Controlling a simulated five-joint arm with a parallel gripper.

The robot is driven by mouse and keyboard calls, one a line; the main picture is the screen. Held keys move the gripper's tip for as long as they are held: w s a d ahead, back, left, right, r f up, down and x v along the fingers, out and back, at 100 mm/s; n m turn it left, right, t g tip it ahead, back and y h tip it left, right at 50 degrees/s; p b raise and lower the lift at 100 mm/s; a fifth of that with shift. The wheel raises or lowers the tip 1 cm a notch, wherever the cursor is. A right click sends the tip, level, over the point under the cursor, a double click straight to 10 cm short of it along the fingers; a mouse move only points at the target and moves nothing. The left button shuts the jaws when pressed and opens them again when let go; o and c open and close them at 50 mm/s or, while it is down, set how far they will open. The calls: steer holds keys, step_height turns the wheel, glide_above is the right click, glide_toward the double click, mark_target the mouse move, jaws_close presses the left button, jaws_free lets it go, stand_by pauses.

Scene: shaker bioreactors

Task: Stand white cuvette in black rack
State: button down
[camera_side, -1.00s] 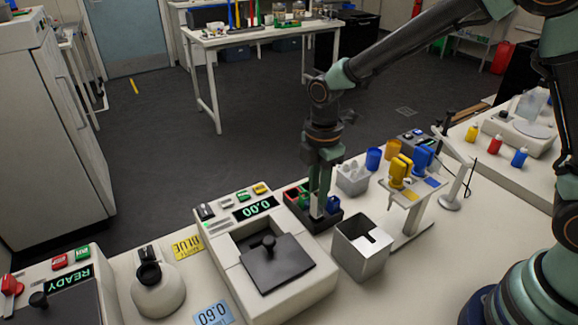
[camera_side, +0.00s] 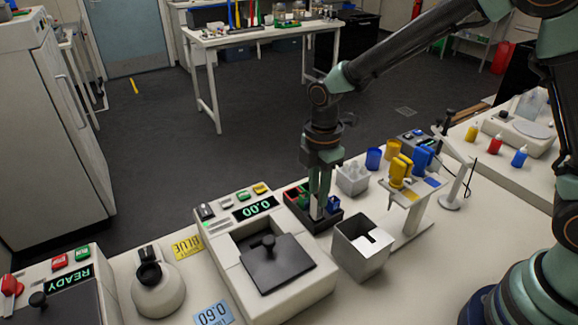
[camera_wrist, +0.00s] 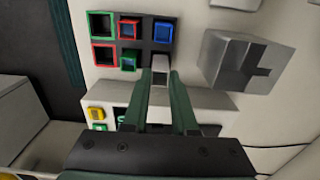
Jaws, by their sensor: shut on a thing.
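My gripper (camera_wrist: 160,88) is shut on the white cuvette (camera_wrist: 160,65), whose pale end sticks out past the fingertips. The black rack (camera_wrist: 118,70) has two rows of square compartments, several with red, green or blue rims. In the wrist view the cuvette overlaps the near right compartment; I cannot tell how deep it reaches. In the side view my gripper (camera_side: 317,208) points straight down over the rack (camera_side: 328,224), and the fingers hide part of it. Coloured pieces sit in other compartments of the rack.
A steel box with a slotted top (camera_side: 362,250) stands close to the right of the rack.

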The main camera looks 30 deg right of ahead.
steer(key=shift+f, duration=1.6)
stand_by(0.6)
steer(key=c, duration=0.6)
jaws_free()
steer(key=shift+r, duration=0.1)
step_height(320, 180, up, 7)
steer(key=shift+f, duration=0.1)
stand_by(0.5)
